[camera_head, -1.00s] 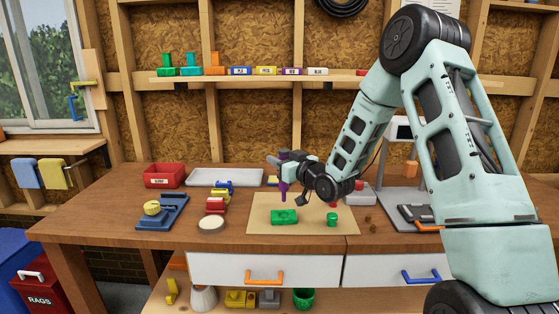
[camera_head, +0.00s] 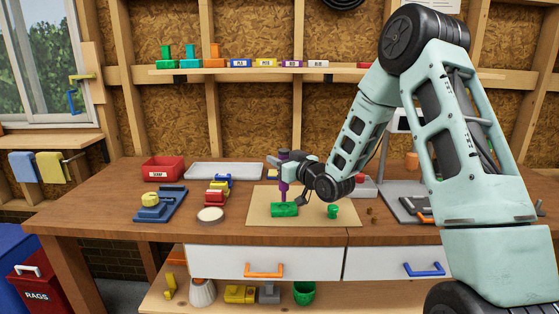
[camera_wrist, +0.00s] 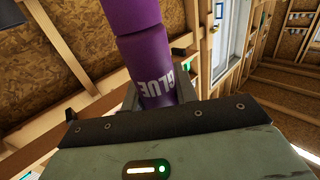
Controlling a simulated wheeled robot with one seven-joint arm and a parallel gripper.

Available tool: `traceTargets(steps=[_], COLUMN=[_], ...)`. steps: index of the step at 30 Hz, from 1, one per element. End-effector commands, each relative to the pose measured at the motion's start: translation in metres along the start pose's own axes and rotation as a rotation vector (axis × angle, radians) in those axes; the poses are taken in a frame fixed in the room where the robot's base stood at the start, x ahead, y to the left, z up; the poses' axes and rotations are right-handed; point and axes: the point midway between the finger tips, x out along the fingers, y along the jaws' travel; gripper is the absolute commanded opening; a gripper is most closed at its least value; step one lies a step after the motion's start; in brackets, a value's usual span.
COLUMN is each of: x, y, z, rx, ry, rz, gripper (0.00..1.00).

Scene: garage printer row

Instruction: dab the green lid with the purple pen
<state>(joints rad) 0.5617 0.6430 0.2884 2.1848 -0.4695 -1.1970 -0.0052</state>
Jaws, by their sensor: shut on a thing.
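The purple pen (camera_head: 284,176) is held upright in my gripper (camera_head: 289,168), over the brown mat (camera_head: 262,195). It also shows in the wrist view (camera_wrist: 146,50), with white lettering on its side. A flat, block-like green piece (camera_head: 284,210), which looks like the green lid, lies on the mat directly below the pen. The pen's lower end meets the green piece's top edge in the picture; I cannot tell contact from a small gap. The wrist view does not show the pen's tip or the green piece.
A small green cup-like object (camera_head: 333,211) stands right of the green piece. A round white-topped item (camera_head: 210,215), a blue fixture (camera_head: 161,204), a red bin (camera_head: 164,168) and a white tray (camera_head: 224,171) are to the left. A grey-framed machine (camera_head: 402,197) stands right.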

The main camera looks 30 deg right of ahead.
Motion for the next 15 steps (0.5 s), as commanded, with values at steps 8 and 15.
traceTargets(steps=[8,15], x=[0.0,0.0], y=[0.0,0.0], z=[0.007,0.013], rx=[0.0,0.0], ry=[0.0,0.0], rz=[0.0,0.0], gripper=[0.0,0.0])
